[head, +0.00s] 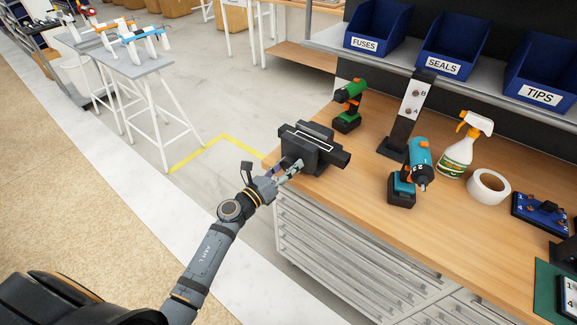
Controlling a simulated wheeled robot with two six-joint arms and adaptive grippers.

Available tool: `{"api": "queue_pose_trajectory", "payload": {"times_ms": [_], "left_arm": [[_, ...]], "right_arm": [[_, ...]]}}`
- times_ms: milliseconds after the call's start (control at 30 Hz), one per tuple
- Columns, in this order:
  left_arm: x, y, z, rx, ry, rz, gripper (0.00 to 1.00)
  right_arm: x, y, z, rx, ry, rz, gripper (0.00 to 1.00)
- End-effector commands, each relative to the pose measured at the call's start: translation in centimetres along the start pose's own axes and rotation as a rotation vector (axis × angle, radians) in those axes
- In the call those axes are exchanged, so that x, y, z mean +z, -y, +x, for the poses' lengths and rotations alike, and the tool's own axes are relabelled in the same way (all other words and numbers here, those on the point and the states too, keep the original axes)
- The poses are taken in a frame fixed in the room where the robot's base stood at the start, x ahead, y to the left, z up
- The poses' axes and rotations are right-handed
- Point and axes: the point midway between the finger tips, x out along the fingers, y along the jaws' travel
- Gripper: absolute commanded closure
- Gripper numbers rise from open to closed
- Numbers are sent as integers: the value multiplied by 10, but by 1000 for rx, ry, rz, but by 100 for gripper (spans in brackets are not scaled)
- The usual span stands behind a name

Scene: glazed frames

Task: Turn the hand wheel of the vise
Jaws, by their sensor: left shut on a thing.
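The vise (316,148) is a dark grey block with a light outline on its top, standing at the near left corner of the wooden bench. My left gripper (286,168) reaches the front left side of the vise. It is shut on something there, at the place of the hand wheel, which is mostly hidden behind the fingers. A bit of dark purple shows beside the fingertips. My right gripper is not in the head view.
On the workbench (455,235) stand a green drill (349,100), a dark post with a white plate (411,105), a blue drill (409,175), a spray bottle (463,150) and a tape roll (488,187). Blue bins (452,45) line the shelf behind.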

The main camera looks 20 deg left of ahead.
Motion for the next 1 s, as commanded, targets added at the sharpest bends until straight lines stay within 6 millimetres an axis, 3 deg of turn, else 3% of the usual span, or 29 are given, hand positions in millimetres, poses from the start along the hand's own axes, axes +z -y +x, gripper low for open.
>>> {"api": "queue_pose_trajectory", "payload": {"times_ms": [333,367,533,867,1000], "left_arm": [[-7,-2,-2,3,-13,-1,81],[-7,-2,-2,3,-13,-1,48],[-5,-2,-2,2,-9,-1,26],[-3,-1,-4,1,-5,0,26],[-4,-2,-24,2,-9,2,26]], "right_arm": [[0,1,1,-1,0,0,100],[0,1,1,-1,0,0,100],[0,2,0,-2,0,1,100],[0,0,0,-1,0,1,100],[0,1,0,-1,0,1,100]]}}
